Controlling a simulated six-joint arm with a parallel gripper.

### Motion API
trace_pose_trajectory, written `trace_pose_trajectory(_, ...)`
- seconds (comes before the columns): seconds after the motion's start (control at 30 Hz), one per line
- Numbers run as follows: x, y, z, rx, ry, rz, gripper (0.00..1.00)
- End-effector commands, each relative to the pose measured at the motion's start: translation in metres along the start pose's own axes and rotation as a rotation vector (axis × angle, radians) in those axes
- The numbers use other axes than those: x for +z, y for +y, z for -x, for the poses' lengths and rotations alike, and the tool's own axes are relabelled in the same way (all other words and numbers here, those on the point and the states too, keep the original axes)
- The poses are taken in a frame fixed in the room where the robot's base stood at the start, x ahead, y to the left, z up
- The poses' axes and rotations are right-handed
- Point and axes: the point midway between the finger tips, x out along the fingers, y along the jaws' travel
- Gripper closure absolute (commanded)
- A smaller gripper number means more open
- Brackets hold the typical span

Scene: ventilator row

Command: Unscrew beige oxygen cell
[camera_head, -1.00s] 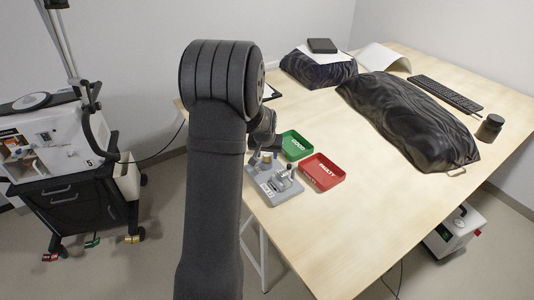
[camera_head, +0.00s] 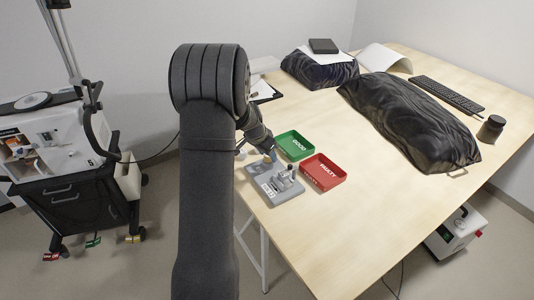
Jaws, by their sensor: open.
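A grey test fixture (camera_head: 281,193) stands near the table's left edge, with small metal parts and a label on it. A small beige piece (camera_head: 267,159), likely the beige oxygen cell, shows at the fixture's back left. My gripper (camera_head: 271,152) points down just above or beside this piece, with a small blue patch at its tip. The jaws are open, though the fingers are too small to see clearly. I cannot tell whether they touch or surround the piece. My upper arm covers the area left of it.
A green tray marked GOOD (camera_head: 295,145) and a red tray marked FAULTY (camera_head: 323,172) lie just right of the fixture. A large black-covered bundle (camera_head: 405,120) fills the table's back right. The front of the table is clear. A ventilator cart (camera_head: 62,165) stands at left.

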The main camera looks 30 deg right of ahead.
Motion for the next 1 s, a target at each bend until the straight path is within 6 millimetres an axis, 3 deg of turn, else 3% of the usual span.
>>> trace_pose_trajectory(0.73,-0.0054,-0.0003,-0.0023,-0.002,-0.001,0.002,0.56)
trace_pose_trajectory(0.77,-0.0053,-0.0002,-0.0023,-0.002,-0.001,0.002,0.58)
trace_pose_trajectory(0.93,-0.0053,-0.0002,-0.0023,-0.002,0.000,0.002,0.92)
trace_pose_trajectory(1.0,-0.0053,-0.0002,-0.0023,-0.002,0.000,0.002,0.93)
